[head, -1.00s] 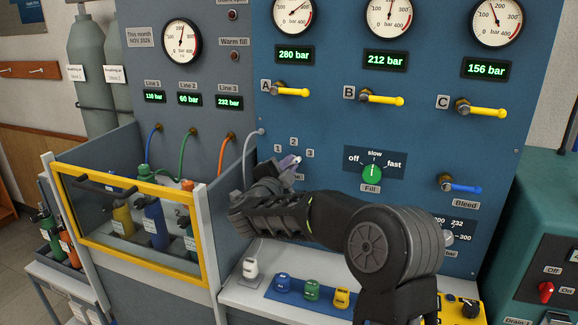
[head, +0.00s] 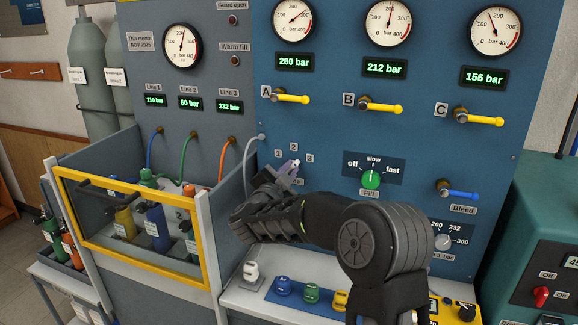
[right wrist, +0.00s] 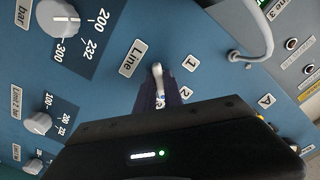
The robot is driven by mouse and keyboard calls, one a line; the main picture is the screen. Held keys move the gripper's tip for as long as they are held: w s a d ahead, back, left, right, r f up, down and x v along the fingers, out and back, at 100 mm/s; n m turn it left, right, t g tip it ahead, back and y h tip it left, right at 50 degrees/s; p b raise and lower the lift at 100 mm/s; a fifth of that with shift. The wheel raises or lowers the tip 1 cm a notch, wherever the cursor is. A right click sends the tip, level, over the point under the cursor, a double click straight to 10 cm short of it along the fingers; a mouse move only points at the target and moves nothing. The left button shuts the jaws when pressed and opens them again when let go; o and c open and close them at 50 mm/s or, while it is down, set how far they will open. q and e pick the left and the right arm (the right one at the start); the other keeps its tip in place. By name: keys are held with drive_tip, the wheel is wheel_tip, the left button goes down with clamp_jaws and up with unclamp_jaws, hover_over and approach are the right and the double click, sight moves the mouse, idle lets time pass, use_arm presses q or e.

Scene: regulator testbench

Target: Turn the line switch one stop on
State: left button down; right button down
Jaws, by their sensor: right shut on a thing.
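The line switch (right wrist: 157,76) is a small pale lever on the blue panel, between the "Line" label (right wrist: 130,57) and the stop numbers. In the head view, stop label 3 (head: 310,158) shows right of the fingertips. My right gripper (head: 290,168) is shut on the switch, its purplish fingers around the lever. They hide part of it, so I cannot tell exactly which stop it points at. My left gripper is not in view.
The green fill knob (head: 371,180) is to the right of my gripper. The yellow-framed guard (head: 130,176) with cylinders inside stands to the left, with a pale hose (head: 247,155) between. Several coloured fittings lie on the shelf below.

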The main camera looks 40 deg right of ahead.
drive_tip(key=n+p, duration=0.1)
drive_tip(key=n, duration=0.1)
drive_tip(key=n+p, duration=0.2)
drive_tip(key=shift+r+n, duration=0.2)
drive_tip(key=shift+n, duration=0.1)
drive_tip(key=shift+f+n+p, duration=0.2)
drive_tip(key=shift+n+p, duration=1.4)
drive_tip(key=shift+n, duration=0.3)
drive_tip(key=c, duration=1.5)
unclamp_jaws()
drive_tip(key=shift+o, duration=0.2)
